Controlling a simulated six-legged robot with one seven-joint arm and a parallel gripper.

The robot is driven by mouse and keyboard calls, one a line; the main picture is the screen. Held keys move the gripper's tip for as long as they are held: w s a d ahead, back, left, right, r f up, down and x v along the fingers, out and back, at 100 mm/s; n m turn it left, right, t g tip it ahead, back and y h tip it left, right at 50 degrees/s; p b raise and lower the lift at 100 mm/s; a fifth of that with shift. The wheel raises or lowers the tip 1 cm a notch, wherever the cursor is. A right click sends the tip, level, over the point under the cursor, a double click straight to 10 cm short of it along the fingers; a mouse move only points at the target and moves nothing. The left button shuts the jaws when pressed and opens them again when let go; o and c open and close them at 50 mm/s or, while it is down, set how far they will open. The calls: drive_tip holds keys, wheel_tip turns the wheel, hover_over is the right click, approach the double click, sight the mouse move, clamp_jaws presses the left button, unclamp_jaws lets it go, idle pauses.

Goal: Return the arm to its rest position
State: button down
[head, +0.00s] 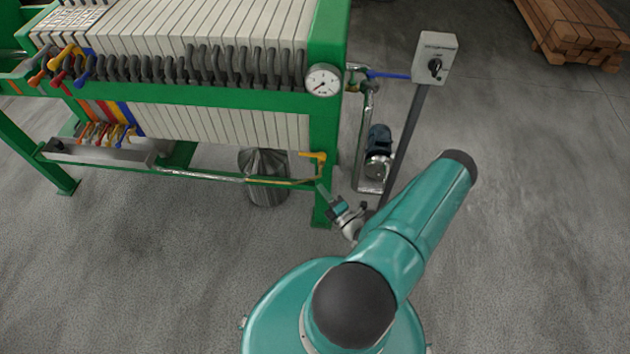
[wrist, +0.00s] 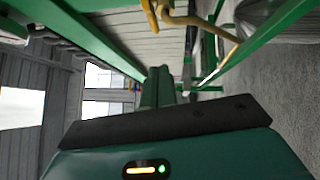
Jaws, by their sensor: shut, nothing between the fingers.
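My arm (head: 420,220) is teal with dark caps. It is bent, with its elbow up at the right and its far part mostly hidden behind the near part. My gripper (head: 323,189) is small in the head view, in front of the green frame leg of the filter press, below the yellow valve handle (head: 314,157). In the wrist view my gripper (wrist: 162,78) points away from the camera, with its fingers together and nothing between them. The dark bar and teal housing hide part of the fingers. I cannot tell whether the gripper touches the frame.
The filter press (head: 215,125) with its green frame fills the upper left. A pressure gauge (head: 323,80), a pump (head: 379,150) and a grey control box (head: 434,58) on a post stand near the arm. Timber (head: 575,30) lies at the upper right. The floor at right is clear.

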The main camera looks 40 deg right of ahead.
drive_tip(key=shift+s+a+f, duration=0.15)
drive_tip(key=shift+s, duration=0.75)
drive_tip(key=w+a+r+n+g+y, duration=0.4)
drive_tip(key=a+r+n+g+y, duration=0.45)
drive_tip(key=r+n, duration=0.6)
drive_tip(key=w+a+r+n+g+y, duration=0.3)
drive_tip(key=a+r+n+g+y, duration=0.5)
drive_tip(key=r+n, duration=0.65)
drive_tip(key=s+a+r+n+t+h, duration=0.1)
drive_tip(key=s+a+r+n+h, duration=0.3)
drive_tip(key=r+n, duration=0.3)
drive_tip(key=s+a+r+n+h, duration=0.4)
drive_tip(key=r+n, duration=0.3)
drive_tip(key=n, duration=0.2)
drive_tip(key=s+a+r+n+t+h, duration=0.1)
drive_tip(key=s+a+r+n+h, duration=0.3)
drive_tip(key=r+n, duration=0.4)
drive_tip(key=shift+a+n+t+h, duration=0.35)
drive_tip(key=shift+a+n+h, duration=0.15)
drive_tip(key=shift+h, duration=0.35)
